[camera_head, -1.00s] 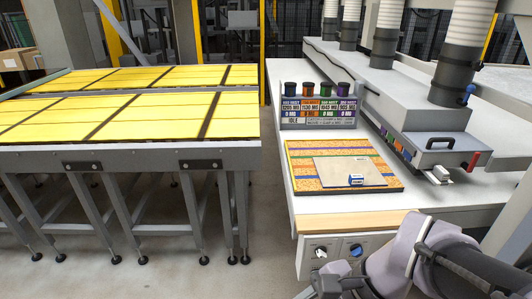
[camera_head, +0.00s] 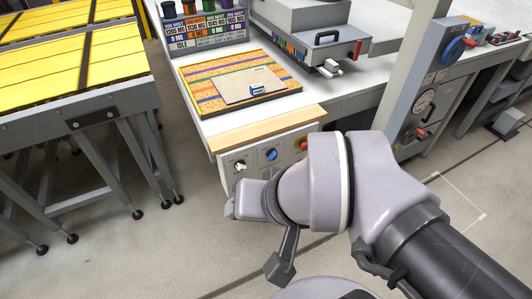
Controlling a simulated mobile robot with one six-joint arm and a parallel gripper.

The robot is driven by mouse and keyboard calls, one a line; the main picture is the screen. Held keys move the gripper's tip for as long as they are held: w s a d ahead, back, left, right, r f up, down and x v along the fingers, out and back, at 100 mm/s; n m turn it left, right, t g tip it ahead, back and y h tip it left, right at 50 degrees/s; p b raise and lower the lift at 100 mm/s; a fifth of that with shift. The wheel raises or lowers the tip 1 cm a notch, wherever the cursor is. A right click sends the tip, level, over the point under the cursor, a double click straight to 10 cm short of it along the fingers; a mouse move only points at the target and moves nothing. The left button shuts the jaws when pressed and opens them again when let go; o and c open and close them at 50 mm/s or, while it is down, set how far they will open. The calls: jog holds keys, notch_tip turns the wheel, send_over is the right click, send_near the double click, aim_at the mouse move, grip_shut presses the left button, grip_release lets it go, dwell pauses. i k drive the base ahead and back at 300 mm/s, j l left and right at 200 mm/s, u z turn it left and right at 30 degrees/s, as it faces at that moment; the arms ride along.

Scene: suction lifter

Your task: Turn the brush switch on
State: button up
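The front panel (camera_head: 258,172) below the wooden edge holds several round controls. A white-and-black knob (camera_head: 240,165) is at left, a blue knob (camera_head: 271,154) is in the middle and a red knob on yellow (camera_head: 303,144) is at right. I cannot read their labels, so I cannot tell which is the brush switch or how it is set. My arm's wrist is in front of and just below the panel. My gripper (camera_head: 230,208) is mostly hidden by the wrist; only a grey edge shows, close below the left knob. I cannot see its fingers or any contact.
An orange striped board (camera_head: 208,107) with a grey plate (camera_head: 236,89) lies on the white worktop. A yellow-topped table (camera_head: 60,75) stands at left. A grey post (camera_head: 402,75) rises at right. Floor is clear between table and panel.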

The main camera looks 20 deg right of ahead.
aim_at(241, 165)
jog(key=j+z, duration=0.15)
jog(key=z, duration=0.25)
jog(key=j+z, duration=0.15)
jog(key=z, duration=0.25)
jog(key=k+j+z, duration=0.1)
jog(key=z, duration=0.3)
jog(key=j+z, duration=0.15)
jog(key=z, duration=0.25)
jog(key=k+l, duration=0.05)
